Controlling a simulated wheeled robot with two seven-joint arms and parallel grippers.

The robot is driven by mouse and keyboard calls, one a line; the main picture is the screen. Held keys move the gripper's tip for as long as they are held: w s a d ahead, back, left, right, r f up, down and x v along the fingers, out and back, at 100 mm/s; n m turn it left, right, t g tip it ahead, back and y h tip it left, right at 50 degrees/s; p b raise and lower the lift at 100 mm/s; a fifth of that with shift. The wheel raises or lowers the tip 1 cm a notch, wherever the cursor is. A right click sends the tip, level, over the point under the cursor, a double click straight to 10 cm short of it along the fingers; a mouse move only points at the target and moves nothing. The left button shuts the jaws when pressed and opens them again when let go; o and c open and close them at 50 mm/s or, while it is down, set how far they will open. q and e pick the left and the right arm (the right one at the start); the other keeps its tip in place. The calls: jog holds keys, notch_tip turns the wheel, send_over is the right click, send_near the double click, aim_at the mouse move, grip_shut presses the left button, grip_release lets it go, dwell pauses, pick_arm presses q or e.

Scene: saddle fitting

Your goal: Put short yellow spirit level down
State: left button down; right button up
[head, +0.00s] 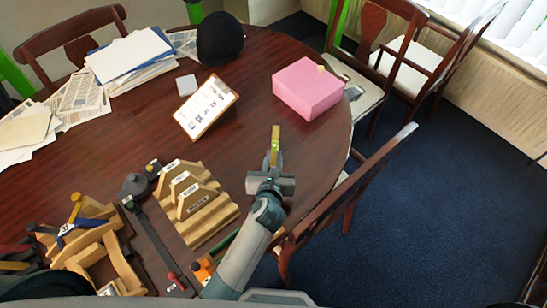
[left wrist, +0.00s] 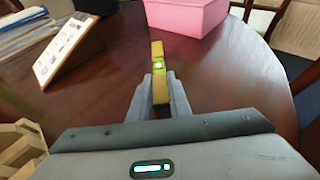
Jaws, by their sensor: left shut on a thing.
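The short yellow spirit level (head: 276,136) is a small yellow bar with a green vial. My left gripper (head: 274,158) is shut on it, and the level points away from the gripper toward the far side of the table. In the left wrist view the level (left wrist: 158,58) stands between the two fingers (left wrist: 160,95), with its green vial facing the camera. It is over the bare right part of the table (head: 316,150); I cannot tell whether it touches the wood. My right gripper is not in view.
A pink box (head: 308,90) stands beyond the level, and a clipboard (head: 206,106) leans to its left. Wooden saddle blocks (head: 206,212) stand left of my arm, with clamps and tools (head: 80,235) further left. A chair (head: 345,195) stands by the right edge.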

pick_arm(q)
jog(key=shift+f, duration=0.1)
jog(key=c, duration=1.6)
grip_release()
jog(key=shift+c, duration=0.2)
jog(key=shift+b+v, duration=0.4)
jog(key=shift+v, duration=3.4)
